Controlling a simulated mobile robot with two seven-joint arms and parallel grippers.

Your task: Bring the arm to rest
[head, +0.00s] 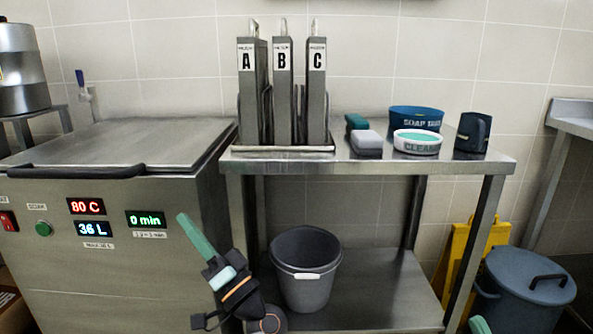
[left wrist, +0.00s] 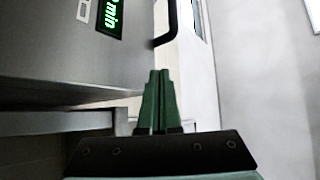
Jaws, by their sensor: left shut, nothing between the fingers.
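The fingers point up and to the left in the head view. In the left wrist view the two green fingers (left wrist: 160,80) lie together, shut and empty. A small green tip (head: 480,325) at the bottom edge of the head view looks like part of my right gripper. The rest of it is out of frame.
A blue bin (head: 525,290) stands right.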

